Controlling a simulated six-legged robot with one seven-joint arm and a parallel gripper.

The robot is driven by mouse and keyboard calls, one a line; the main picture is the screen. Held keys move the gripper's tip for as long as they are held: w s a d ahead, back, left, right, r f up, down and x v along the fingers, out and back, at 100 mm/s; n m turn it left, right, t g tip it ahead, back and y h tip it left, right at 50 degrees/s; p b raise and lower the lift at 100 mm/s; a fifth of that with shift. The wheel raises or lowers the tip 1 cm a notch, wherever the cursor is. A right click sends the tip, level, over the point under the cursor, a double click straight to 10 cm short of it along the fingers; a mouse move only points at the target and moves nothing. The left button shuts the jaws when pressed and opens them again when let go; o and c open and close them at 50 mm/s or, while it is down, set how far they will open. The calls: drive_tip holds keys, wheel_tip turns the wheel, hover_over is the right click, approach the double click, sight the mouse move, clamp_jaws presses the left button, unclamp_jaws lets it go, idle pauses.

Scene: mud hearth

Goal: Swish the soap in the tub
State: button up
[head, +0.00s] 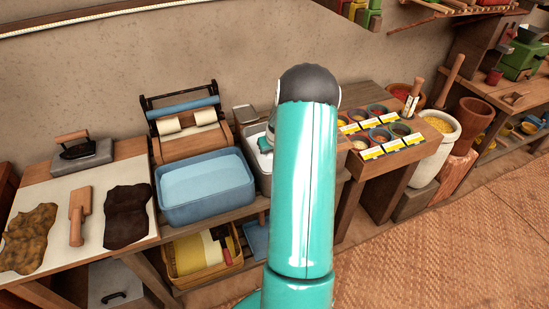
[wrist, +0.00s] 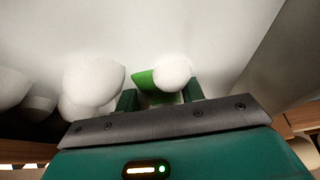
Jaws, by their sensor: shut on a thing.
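In the wrist view my gripper (wrist: 160,94) is shut on a green piece (wrist: 144,79), which looks like the soap. A round white lump covers its right side. More white lumps (wrist: 93,82), which look like suds, lie to the left. A smooth pale surface fills the view behind them.
A table on the left holds an iron (head: 80,150), a wooden paddle (head: 80,215) and dark and brown cloths or hides. A wringer with rollers (head: 185,120) stands behind the blue tub. Small bowls with yellow labels (head: 378,140) and a white pot (head: 432,160) are to the right.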

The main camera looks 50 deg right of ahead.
drive_tip(key=w, duration=0.1)
drive_tip(key=w+d, duration=0.1)
drive_tip(key=shift+w+d, duration=0.3)
drive_tip(key=shift+w, duration=0.1)
drive_tip(key=s+a, duration=0.1)
drive_tip(key=s, duration=0.2)
drive_tip(key=s+a, duration=0.4)
drive_tip(key=s, duration=0.1)
drive_tip(key=shift+s, duration=0.35)
drive_tip(key=shift+w+d, duration=0.85)
drive_tip(key=shift+w, duration=0.6)
drive_tip(key=shift+w+d, duration=0.8)
drive_tip(key=shift+w, duration=0.65)
drive_tip(key=shift+w+d, duration=0.85)
drive_tip(key=shift+w, duration=0.6)
drive_tip(key=shift+s+a, duration=0.45)
drive_tip(key=shift+s, duration=0.3)
drive_tip(key=shift+s+a, duration=0.4)
drive_tip(key=shift+s, duration=0.3)
drive_tip(key=shift+s+a, duration=0.45)
drive_tip(key=shift+s, duration=0.3)
wheel_tip(320, 180, up, 17)
